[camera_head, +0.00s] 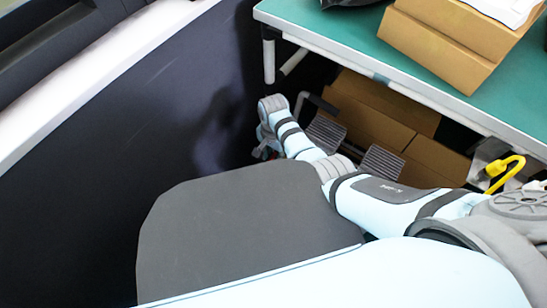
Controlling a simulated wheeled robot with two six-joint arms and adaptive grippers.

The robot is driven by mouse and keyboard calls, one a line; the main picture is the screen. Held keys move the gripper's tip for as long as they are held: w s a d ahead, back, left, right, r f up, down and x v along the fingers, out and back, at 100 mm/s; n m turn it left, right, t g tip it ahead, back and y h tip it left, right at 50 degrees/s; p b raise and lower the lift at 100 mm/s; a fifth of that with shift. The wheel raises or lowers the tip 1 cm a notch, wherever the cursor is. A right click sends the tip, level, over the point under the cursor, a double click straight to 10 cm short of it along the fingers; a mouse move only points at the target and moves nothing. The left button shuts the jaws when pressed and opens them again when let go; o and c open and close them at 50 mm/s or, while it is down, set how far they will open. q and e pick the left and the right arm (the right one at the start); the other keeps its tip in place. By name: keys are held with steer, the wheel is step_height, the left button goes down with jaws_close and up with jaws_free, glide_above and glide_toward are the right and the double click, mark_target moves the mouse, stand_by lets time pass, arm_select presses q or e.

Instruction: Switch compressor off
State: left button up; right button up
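My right arm reaches forward from the lower right, past the front of the green table, to the floor area beside it. My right gripper (265,150) is at the far end of that arm, mostly hidden behind the wrist, and its fingers cannot be made out. What looks like the compressor, with dark ribbed parts (381,162) and a dark bent handle, stands under the table, partly hidden behind my arm. The gripper is close to its left side; contact cannot be told. No switch can be made out. My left gripper is not in view.
The green-topped table (340,35) has cardboard boxes (435,45) on it. More cardboard boxes (375,110) are under it. A yellow hose (505,172) curves at the right. A dark wall panel (110,150) with a white upper edge fills the left.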

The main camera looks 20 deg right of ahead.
steer(key=shift+f, duration=0.15)
jaws_close()
